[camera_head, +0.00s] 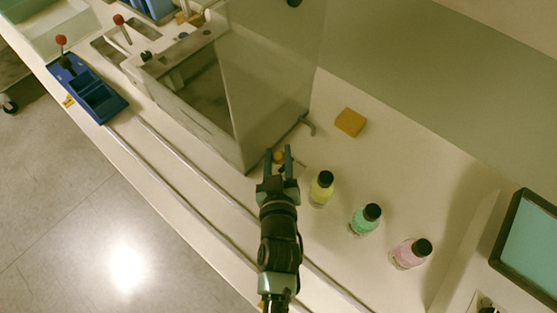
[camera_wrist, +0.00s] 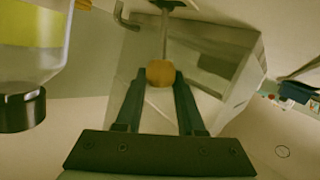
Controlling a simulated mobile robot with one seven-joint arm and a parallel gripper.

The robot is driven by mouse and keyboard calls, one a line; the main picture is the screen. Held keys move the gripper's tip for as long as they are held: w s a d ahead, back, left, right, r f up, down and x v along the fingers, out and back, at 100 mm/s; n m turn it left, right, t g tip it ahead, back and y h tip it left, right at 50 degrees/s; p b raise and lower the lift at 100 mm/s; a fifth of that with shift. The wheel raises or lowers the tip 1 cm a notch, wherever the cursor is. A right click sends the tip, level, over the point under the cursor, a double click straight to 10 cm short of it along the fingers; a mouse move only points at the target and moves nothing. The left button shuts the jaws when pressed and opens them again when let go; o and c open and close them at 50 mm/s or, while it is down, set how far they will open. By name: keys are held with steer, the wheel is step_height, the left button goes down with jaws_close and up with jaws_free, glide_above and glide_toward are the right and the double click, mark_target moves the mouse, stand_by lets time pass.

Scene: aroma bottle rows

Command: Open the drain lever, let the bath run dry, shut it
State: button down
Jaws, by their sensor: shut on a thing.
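The bath is a grey metal tank (camera_head: 262,85) at the upper middle of the head view; it also shows behind my fingers in the wrist view (camera_wrist: 225,45). The drain lever has an orange ball knob (camera_head: 278,157) near the tank's lower right corner. In the wrist view the knob (camera_wrist: 160,73) sits between my fingertips, with a thin rod running up from it. My gripper (camera_head: 278,152) is shut on the knob. A bent grey pipe (camera_head: 307,124) sticks out of the tank's right side. I cannot tell the water level inside.
Yellow (camera_head: 321,188), green (camera_head: 365,218) and pink (camera_head: 410,253) bottles stand in a row right of my gripper; the yellow one is close. An orange block (camera_head: 350,122) lies behind. A blue tray (camera_head: 90,90) is at the left and a screen (camera_head: 528,245) at the right.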

steer(key=shift+s+a+f, duration=0.3)
steer(key=shift+s+f, duration=0.05)
steer(key=shift+s, duration=0.05)
steer(key=shift+a+f, duration=0.1)
steer(key=c, duration=0.5)
jaws_free()
steer(key=shift+r, duration=0.2)
steer(key=shift+s, duration=0.15)
steer(key=b+v, duration=0.1)
steer(key=v, duration=1.1)
steer(key=shift+s+d, duration=0.2)
steer(key=shift+s, duration=0.1)
steer(key=shift+r, duration=0.1)
